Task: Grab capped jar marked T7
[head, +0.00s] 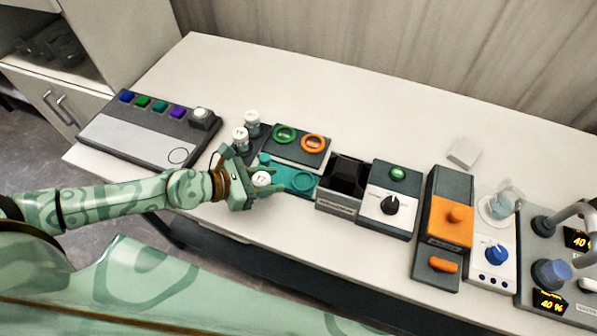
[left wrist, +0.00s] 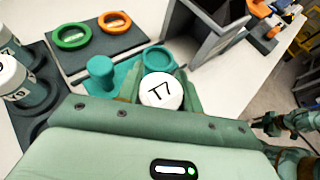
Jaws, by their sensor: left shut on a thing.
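The capped jar marked T7 (left wrist: 161,90) has a round white cap with black lettering. It shows in the left wrist view between the fingers of my left gripper (left wrist: 163,98). In the head view its white cap (head: 262,179) sits at the tip of my left gripper (head: 258,184), over the left end of the teal tray (head: 297,183). The gripper is shut on the jar. The jar's body is hidden by the fingers, and I cannot tell whether its base touches the tray.
Two other white-capped jars (head: 241,134) stand just behind. A dark plate with green and orange rings (head: 313,143) lies behind the teal tray. A black open-topped box (head: 346,178) and several control units stand to the right. A button panel (head: 150,130) lies left.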

